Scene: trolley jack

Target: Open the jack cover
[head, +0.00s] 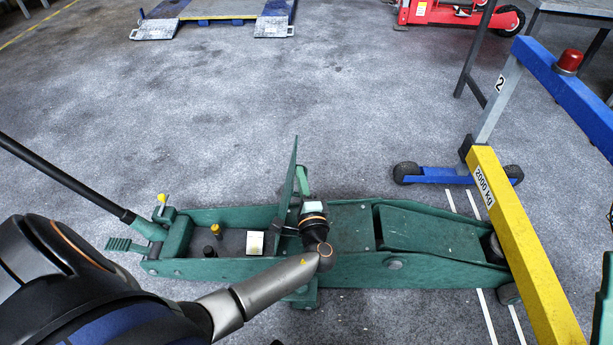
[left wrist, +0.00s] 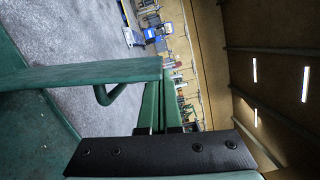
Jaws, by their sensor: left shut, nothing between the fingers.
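The green jack cover (head: 292,175) stands upright on the green trolley jack (head: 350,225), seen nearly edge-on. The open compartment (head: 262,243) lies to its left. In the left wrist view the cover (left wrist: 60,74) runs across, with a curved handle (left wrist: 112,96) on the side facing my gripper. My left gripper (head: 302,178) is just right of the cover, pointing away from me, shut and empty. Its closed fingers also show in the left wrist view (left wrist: 165,92). Whether they touch the cover I cannot tell. My wrist hides the cover's lower part.
A black jack handle (head: 65,178) slants in from the left. A yellow beam (head: 515,240) and a blue-footed frame (head: 455,175) stand at the right. A blue platform (head: 220,10) and red machine (head: 440,12) are far back. The floor behind the jack is clear.

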